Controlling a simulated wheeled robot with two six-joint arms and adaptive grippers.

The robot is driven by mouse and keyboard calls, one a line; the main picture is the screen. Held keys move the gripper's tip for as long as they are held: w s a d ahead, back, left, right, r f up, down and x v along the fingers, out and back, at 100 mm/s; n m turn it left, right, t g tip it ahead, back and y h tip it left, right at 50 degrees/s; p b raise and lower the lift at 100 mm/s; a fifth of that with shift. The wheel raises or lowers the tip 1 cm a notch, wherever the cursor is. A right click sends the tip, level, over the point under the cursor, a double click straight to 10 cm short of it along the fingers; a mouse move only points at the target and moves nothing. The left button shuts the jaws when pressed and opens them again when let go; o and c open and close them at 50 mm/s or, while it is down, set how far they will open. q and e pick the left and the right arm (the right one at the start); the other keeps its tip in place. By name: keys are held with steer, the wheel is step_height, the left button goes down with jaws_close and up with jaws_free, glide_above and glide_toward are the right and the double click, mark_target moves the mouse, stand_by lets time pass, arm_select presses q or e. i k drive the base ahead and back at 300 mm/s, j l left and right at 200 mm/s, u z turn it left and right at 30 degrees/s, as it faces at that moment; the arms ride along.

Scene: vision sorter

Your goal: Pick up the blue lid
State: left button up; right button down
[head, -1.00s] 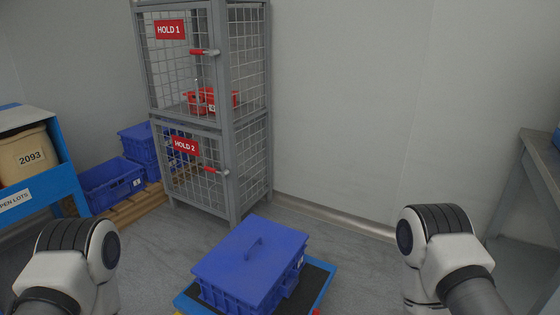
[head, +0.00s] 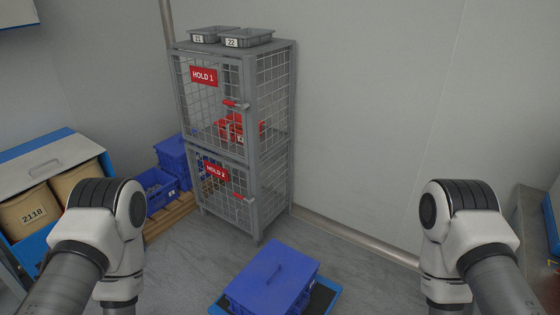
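The blue lid (head: 272,272) has a raised handle on its top. It lies on a blue crate (head: 296,303) at the bottom middle of the head view. The crate stands on a low blue-edged platform with a dark top (head: 322,298) on the floor. My two arms show at the left and right of the view, bent downward. Both grippers are out of view, and nothing of mine touches the lid in what I see.
A grey mesh cage (head: 238,140) marked HOLD 1 and HOLD 2 stands behind, with red bins (head: 232,128) inside and grey trays (head: 246,38) on top. Blue crates (head: 155,188) sit on a pallet (head: 170,215).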

mark_target(268, 285)
steer(key=i+l, duration=0.3)
steer(key=i+l+u, duration=0.15)
steer(key=i+l, duration=0.15)
steer(key=l, duration=0.2)
steer(key=i+l, duration=0.3)
steer(key=l, duration=0.15)
steer(key=i+l+u, duration=0.1)
steer(key=i+l, duration=0.15)
steer(key=l, duration=0.15)
